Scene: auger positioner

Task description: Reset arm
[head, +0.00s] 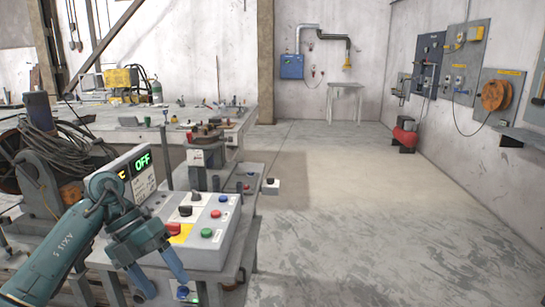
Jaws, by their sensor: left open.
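My left gripper (168,286) is teal and points down in front of the control panel (233,238) at the lower left. Its two fingers are apart and hold nothing that I can see. The panel's sloped top carries a red button, a blue button, a green button, a black knob (185,211) and a red switch (173,229) on a yellow plate. A lit blue button (183,292) sits low near the fingertips. My right gripper is out of view.
A cable reel (45,160) stands at the left. A long workbench (245,122) with tools runs behind. A small table (345,88) stands at the back wall. Electrical boxes (428,62) and an orange reel (496,95) hang at the right. The floor (360,210) right of the panel is clear.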

